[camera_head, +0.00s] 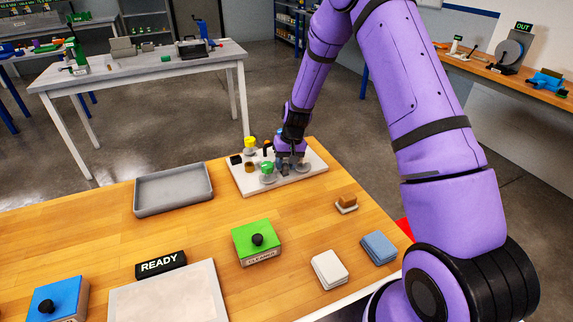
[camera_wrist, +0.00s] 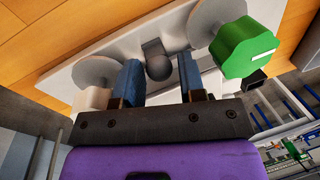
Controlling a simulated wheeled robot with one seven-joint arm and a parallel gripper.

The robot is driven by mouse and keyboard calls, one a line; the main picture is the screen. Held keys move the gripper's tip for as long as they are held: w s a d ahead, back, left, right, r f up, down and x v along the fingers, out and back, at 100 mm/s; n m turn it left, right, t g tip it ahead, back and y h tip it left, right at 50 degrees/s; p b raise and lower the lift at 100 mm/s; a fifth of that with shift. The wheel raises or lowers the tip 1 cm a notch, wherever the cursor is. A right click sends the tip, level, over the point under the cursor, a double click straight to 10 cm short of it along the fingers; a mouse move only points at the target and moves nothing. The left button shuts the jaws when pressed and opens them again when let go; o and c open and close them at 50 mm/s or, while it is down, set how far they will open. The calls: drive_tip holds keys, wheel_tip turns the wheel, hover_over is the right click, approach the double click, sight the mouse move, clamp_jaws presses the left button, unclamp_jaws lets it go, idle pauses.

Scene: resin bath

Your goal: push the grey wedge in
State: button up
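A white board (camera_head: 245,186) at the table's far edge carries several small knobs and parts. My gripper (camera_head: 287,160) is low over its right half. In the wrist view the two blue fingertips of my gripper (camera_wrist: 157,75) stand apart, so it is open. Grey discs lie on both sides, one at left (camera_wrist: 92,72) and one at upper right. I cannot make out the grey wedge for certain; my gripper hides part of the board.
A green knob (camera_wrist: 246,48) stands close to the right finger, with yellow (camera_head: 250,142) and brown knobs farther left on the board. A grey tray (camera_head: 173,190) lies left of it. A green box (camera_head: 257,242), cloths and a small brush are nearer. The wood between is clear.

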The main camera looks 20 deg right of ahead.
wheel_tip(320, 180, up, 11)
drive_tip(key=d, duration=0.2)
drive_tip(key=shift+s+f, duration=0.2)
idle(0.4)
wheel_tip(320, 180, up, 12)
drive_tip(key=t, duration=0.1)
hover_over(292, 174)
drive_tip(key=s+a, duration=0.1)
drive_tip(key=s, duration=0.4)
drive_tip(key=s+a+r+n+t+h, duration=0.1)
drive_tip(key=s+r, duration=0.9)
drive_tip(key=s+r+t, duration=0.1)
drive_tip(key=s+r, duration=0.2)
drive_tip(key=s, duration=0.8)
drive_tip(key=s+r+t+h, duration=0.1)
drive_tip(key=s+r, duration=0.2)
drive_tip(key=s, duration=0.8)
drive_tip(key=shift+s+n+t, duration=0.15)
drive_tip(key=shift+n+t, duration=0.25)
